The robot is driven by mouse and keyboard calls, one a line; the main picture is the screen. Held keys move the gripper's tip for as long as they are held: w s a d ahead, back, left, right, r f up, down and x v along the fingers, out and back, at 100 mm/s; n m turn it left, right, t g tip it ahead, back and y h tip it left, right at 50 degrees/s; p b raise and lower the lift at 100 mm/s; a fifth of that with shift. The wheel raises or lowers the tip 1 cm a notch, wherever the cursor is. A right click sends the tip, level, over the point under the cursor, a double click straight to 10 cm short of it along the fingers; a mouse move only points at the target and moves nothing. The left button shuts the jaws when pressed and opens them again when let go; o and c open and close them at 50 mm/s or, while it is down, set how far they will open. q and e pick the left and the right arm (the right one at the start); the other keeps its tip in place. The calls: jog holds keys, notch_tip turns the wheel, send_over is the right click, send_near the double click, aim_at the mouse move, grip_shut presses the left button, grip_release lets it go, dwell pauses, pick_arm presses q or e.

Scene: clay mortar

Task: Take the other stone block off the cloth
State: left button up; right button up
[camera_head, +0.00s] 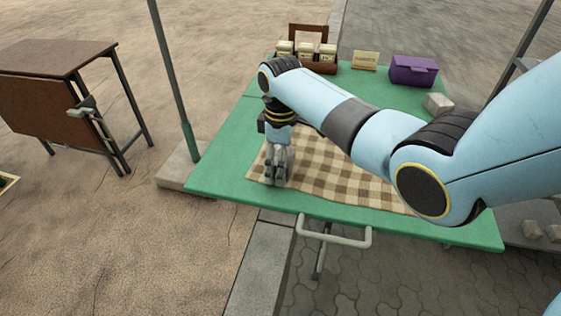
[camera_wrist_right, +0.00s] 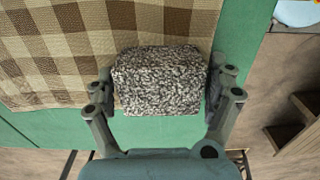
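In the right wrist view, a speckled grey stone block (camera_wrist_right: 158,80) sits between the two fingers of my right gripper (camera_wrist_right: 162,84), which press against its left and right sides. Behind it are the brown checked cloth's edge and green table top; whether the block touches the cloth cannot be told. In the head view my right gripper (camera_head: 276,168) points down over the left part of the checked cloth (camera_head: 340,175); its block is hardly visible there. Another pale stone block (camera_head: 438,103) lies on the green table, off the cloth at the back right. My left gripper is not in view.
The green table (camera_head: 222,172) has bare strips left and in front of the cloth. At its back stand a wooden rack with small boxes (camera_head: 307,52), a small sign (camera_head: 365,60) and a purple box (camera_head: 413,70). Poles (camera_head: 174,75) rise beside the table. A brown table (camera_head: 50,60) stands left.

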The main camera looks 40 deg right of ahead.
jog(key=c, duration=1.2)
jog(key=shift+c, duration=0.2)
